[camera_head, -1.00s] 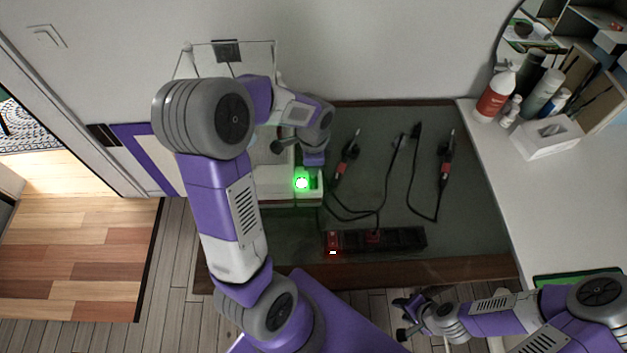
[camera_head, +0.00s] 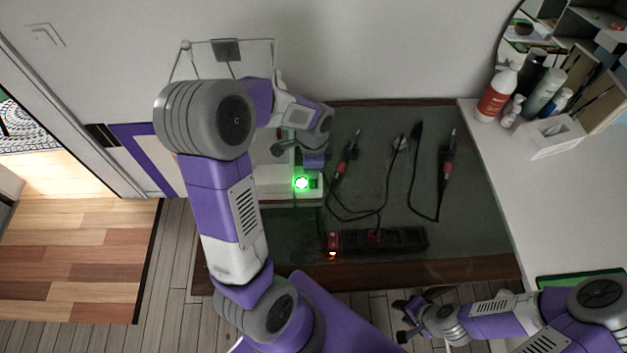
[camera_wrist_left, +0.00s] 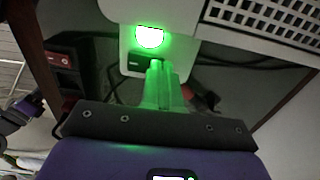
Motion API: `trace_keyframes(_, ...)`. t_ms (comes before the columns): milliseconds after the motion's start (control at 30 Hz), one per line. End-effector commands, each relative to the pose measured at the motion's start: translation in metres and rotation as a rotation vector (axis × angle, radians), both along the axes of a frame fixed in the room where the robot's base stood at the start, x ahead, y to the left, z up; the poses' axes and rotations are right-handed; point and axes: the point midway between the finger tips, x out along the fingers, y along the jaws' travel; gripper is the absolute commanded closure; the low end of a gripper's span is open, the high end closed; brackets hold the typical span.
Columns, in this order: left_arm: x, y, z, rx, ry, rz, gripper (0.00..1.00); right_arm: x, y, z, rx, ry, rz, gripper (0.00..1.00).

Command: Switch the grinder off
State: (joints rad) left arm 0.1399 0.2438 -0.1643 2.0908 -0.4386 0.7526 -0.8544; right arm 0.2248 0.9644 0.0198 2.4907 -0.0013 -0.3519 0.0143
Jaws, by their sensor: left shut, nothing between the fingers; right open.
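The grinder (camera_head: 278,187) is a white machine on the dark table, mostly hidden behind my left arm in the head view. Its round lamp (camera_head: 302,183) glows bright green, and the lamp also shows in the left wrist view (camera_wrist_left: 149,37). A dark switch (camera_wrist_left: 143,63) sits on the white housing beside the lamp. My left gripper (camera_wrist_left: 158,70) is shut and empty, its fingertips right at the switch. I cannot tell whether they touch it. My right gripper (camera_head: 404,319) is open and empty, in front of the table at the lower right.
A black power strip (camera_head: 390,238) with a lit red end lies near the table's front edge. Dark cables with red-marked tools (camera_head: 446,172) lie right of the grinder. A white counter (camera_head: 565,200) with bottles and a tissue box (camera_head: 547,136) stands at the right.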

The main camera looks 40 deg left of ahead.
Motion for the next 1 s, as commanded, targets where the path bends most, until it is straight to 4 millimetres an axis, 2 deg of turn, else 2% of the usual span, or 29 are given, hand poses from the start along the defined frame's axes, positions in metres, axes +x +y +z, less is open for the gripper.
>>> trace_keyframes(200,0.000,0.000,0.000,0.000,0.001,0.000,1.00,0.000,0.000,0.000,0.000,0.000,0.000,0.57)
trace_keyframes(600,0.000,0.000,0.014,-0.001,0.001,0.000,1.00,0.000,0.000,0.013,0.000,0.000,0.000,0.57)
trace_keyframes(1000,0.000,0.000,0.013,-0.001,0.001,0.000,1.00,0.000,0.000,0.012,0.000,0.000,0.000,0.57)
